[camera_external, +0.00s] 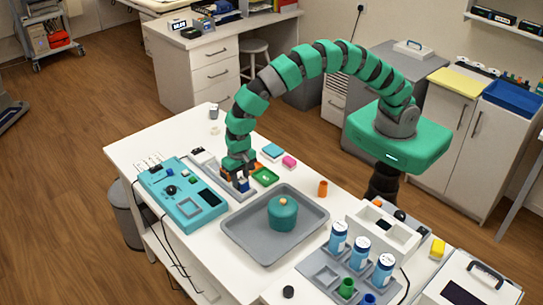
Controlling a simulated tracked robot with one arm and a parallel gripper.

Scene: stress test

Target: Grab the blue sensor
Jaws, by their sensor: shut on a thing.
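My gripper (240,182) points down at the end of the green arm, above a grey rail-like holder (225,172) on the white table. It is shut on the blue sensor (243,185), a small blue block showing between the dark and orange fingers. Most of the sensor is hidden by the fingers. I cannot tell whether it still touches the holder.
A teal control box (182,200) stands left of my gripper. A grey tray (305,215) with a teal lidded pot (283,213) lies to the right. Blue-labelled jars (360,252) stand in a rack at front right.

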